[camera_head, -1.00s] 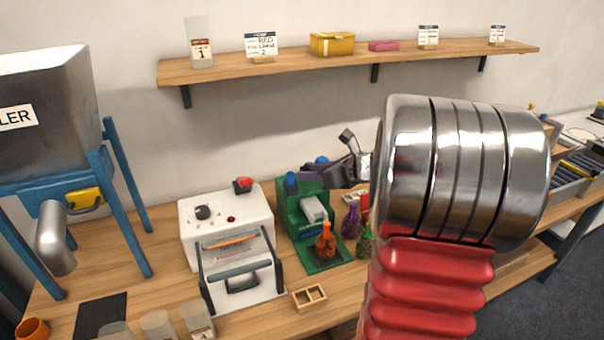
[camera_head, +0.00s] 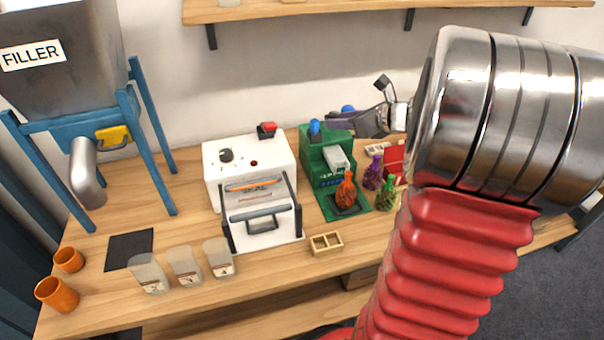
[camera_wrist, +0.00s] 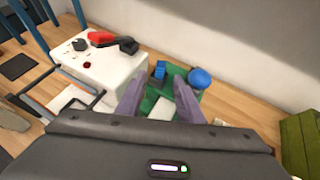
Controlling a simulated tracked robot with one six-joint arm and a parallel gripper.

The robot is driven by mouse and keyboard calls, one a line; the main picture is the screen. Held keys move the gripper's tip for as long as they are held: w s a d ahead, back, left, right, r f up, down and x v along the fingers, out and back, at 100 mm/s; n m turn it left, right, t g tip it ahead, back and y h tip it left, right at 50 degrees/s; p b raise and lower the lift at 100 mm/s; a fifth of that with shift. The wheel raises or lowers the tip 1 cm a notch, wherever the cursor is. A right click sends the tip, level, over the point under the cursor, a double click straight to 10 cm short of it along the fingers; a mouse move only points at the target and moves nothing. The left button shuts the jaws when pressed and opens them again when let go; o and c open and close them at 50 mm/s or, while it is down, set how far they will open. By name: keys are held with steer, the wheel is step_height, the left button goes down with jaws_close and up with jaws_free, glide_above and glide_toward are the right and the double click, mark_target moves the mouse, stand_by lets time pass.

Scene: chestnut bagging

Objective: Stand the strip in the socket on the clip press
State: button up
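The clip press (camera_head: 318,165) is the green machine in the middle of the bench, with a pale block on its front. Two blue parts, a small upright one (camera_head: 314,127) and a rounded one (camera_head: 348,109), show at its top; both also show in the wrist view. My gripper (camera_head: 340,121) is above and just behind the press top, pointing left. In the wrist view its two purple-grey fingers (camera_wrist: 158,88) stand apart over the green press (camera_wrist: 176,76), with nothing seen held between them. I cannot pick out the strip or the socket with certainty.
A white sealer-like machine (camera_head: 250,165) stands left of the press. A small wooden tray (camera_head: 326,244), clear bags (camera_head: 185,266) and orange cups (camera_head: 58,293) are nearer the front. A shelf (camera_head: 290,8) hangs above.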

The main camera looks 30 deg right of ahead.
steer(key=s+a+r+n+g+y, duration=0.1)
steer(key=s+a+n+g, duration=0.15)
steer(key=a+n, duration=0.75)
steer(key=s+a+n+g+y, duration=0.15)
steer(key=s+a+n, duration=0.35)
steer(key=a, duration=0.9)
steer(key=s+a+n+g+h, duration=0.2)
steer(key=s+a+n+h, duration=0.2)
steer(key=s+n, duration=1)
steer(key=shift+s+a+f+n, duration=0.25)
steer(key=shift+a+n, duration=1.3)
steer(key=shift+n, duration=1.05)
